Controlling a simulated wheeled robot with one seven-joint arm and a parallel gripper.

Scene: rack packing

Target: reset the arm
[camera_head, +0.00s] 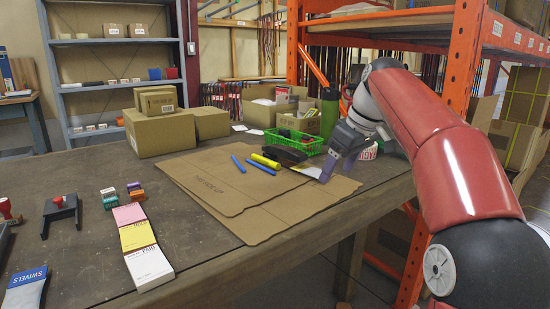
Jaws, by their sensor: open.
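My red and black arm reaches in from the right side of the head view. My gripper (333,164) points down over the right part of the flattened cardboard (225,183) on the workbench. It is open, and I see nothing held between its fingers. I cannot tell exactly how high the fingertips are above the cardboard.
Blue and yellow markers (263,162) lie on the cardboard. Cardboard boxes (160,133) stand at the back left. An orange rack (462,60) rises behind my arm. The bench's front left is partly clear.

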